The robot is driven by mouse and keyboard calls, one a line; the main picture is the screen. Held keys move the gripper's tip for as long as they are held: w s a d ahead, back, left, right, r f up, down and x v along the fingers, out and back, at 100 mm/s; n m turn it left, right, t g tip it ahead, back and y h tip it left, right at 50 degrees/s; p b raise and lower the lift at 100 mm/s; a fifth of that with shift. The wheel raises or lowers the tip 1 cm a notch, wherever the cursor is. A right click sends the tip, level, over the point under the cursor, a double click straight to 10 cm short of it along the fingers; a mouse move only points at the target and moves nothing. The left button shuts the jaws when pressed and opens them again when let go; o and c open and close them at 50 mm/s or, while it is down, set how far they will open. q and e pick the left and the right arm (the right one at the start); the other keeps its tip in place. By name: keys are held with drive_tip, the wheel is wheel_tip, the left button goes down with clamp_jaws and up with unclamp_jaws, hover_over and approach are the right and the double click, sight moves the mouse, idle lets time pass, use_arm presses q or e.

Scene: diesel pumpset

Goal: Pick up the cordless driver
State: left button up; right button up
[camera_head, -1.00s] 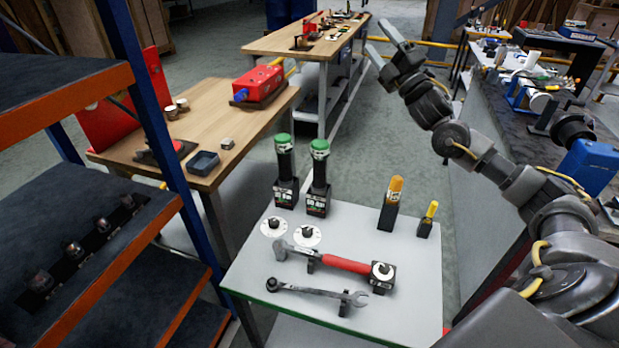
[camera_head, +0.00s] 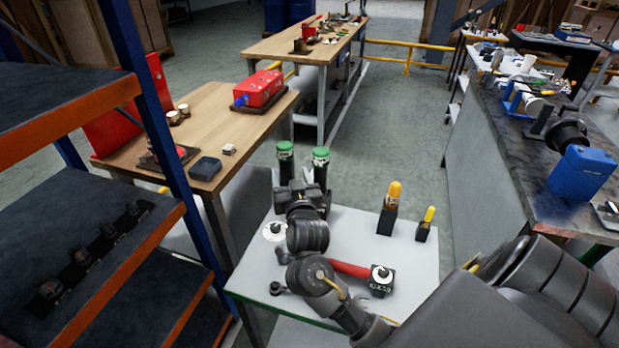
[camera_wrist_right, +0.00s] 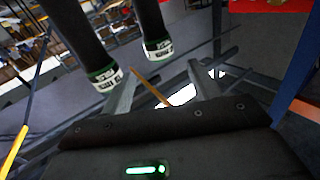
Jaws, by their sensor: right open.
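Two tall, dark, green-topped tools, which look like cordless drivers, stand upright side by side at the back left of the small white table. They are the left tool (camera_head: 286,158) and the right tool (camera_head: 321,160); my right gripper hides their lower parts. My right gripper (camera_head: 301,190) is open and empty, in front of them in the head view. In the right wrist view its fingers (camera_wrist_right: 163,88) are spread. Two dark shafts with green and white bands, one of them here (camera_wrist_right: 158,48), show just beyond the fingers, not between them. My left gripper is out of view.
The white table (camera_head: 345,228) also holds a red-handled hammer (camera_head: 350,269), a black block with a round dial (camera_head: 381,279) and two yellow-topped tools (camera_head: 391,205) (camera_head: 427,224). A blue-posted shelf (camera_head: 160,120) stands close at left.

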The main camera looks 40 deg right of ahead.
sight(319, 170)
drive_tip(key=s+d+f+m+g+h, duration=0.3)
drive_tip(key=s+d+h, duration=0.1)
drive_tip(key=d+h, duration=0.1)
drive_tip(key=x, duration=0.5)
drive_tip(key=shift+d+f, duration=0.15)
drive_tip(key=shift+d, duration=0.15)
drive_tip(key=shift+w+d+r+p, duration=0.2)
drive_tip(key=shift+w+d+p, duration=0.2)
drive_tip(key=shift+p, duration=0.1)
drive_tip(key=x, duration=0.4)
drive_tip(key=shift+d+f+p, duration=0.1)
drive_tip(key=shift+f+p, duration=0.25)
drive_tip(key=shift+p, duration=0.05)
drive_tip(key=shift+r, duration=0.1)
clamp_jaws()
